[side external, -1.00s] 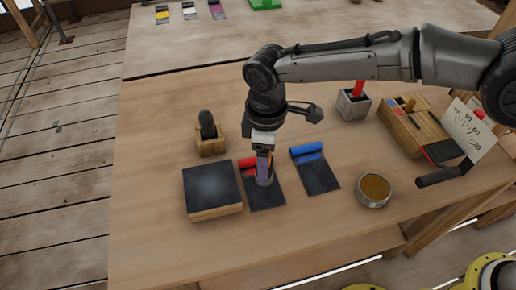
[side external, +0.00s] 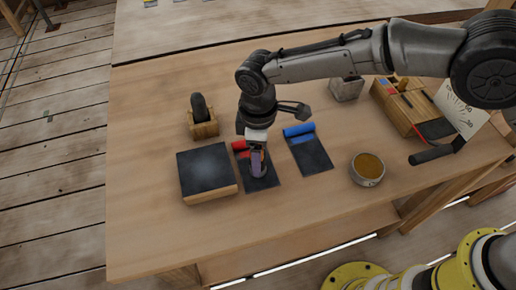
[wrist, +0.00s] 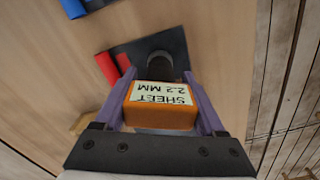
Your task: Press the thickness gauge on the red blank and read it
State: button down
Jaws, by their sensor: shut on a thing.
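The red blank is a dark sheet (side external: 264,182) with a red roll (side external: 239,146) at its far end; the sheet (wrist: 125,50) and red end (wrist: 107,68) also show in the wrist view. My gripper (side external: 257,162) is shut on the thickness gauge (side external: 258,171), which stands on the dark sheet. In the wrist view, the purple fingers of my gripper (wrist: 162,100) flank the gauge's orange body (wrist: 160,118). Its pale display (wrist: 160,94) appears upside down and reads "SHEET 2.2 MM". The gauge's dark round foot (wrist: 160,66) appears to touch the sheet; the exact contact is hidden.
A blue-ended dark sheet (side external: 312,156) lies to the right. A dark-topped block (side external: 207,172) stands close on the left. A wooden holder (side external: 203,129), round tin (side external: 367,169), grey stone cup (side external: 346,89) and wooden box (side external: 408,105) surround the work. The front tabletop is clear.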

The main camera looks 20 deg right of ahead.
grip_release()
